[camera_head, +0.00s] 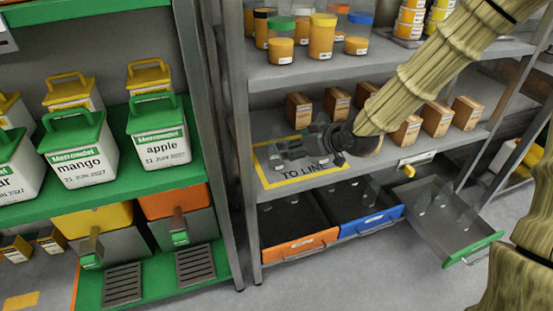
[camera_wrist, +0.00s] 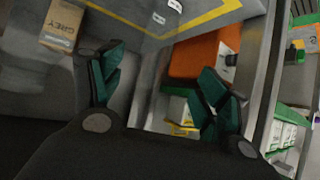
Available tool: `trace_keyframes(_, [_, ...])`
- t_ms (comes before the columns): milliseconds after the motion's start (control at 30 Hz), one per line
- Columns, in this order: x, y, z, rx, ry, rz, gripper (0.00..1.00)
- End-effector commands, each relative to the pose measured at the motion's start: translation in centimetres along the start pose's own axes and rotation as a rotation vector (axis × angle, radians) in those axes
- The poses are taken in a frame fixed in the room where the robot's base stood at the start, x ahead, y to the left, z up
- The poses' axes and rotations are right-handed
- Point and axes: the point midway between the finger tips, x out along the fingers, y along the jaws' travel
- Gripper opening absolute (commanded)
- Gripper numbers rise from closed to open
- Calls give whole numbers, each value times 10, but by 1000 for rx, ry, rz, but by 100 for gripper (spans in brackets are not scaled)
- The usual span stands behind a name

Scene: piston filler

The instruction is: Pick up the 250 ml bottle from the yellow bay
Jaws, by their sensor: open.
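The yellow bay (camera_head: 265,182) is a yellow-outlined patch marked "TO LINE" on the middle grey shelf. My gripper (camera_head: 288,147) hangs over this bay, its dark fingers covering part of it. In the wrist view the two green-padded fingers of my gripper (camera_wrist: 160,72) stand wide apart with nothing clearly between them. The yellow line of the bay (camera_wrist: 208,17) crosses the top of that view. Faint see-through shapes show around the fingers in the head view, but I cannot tell a 250 ml bottle from the gripper there.
Small brown boxes (camera_head: 437,118) stand along the back of the shelf; one labelled GREY (camera_wrist: 62,25) shows in the wrist view. Below are an orange-fronted drawer (camera_head: 300,243), a blue-fronted drawer (camera_head: 365,221) and a pulled-out green-edged drawer (camera_head: 473,249). Orange-filled jars (camera_head: 322,38) stand above.

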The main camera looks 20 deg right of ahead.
Motion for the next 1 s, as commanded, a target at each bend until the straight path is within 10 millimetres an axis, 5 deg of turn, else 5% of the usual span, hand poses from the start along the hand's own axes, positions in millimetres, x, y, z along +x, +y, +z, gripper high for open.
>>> trace_keyframes(1000, [100, 6, -3, -2, 1, 0, 75])
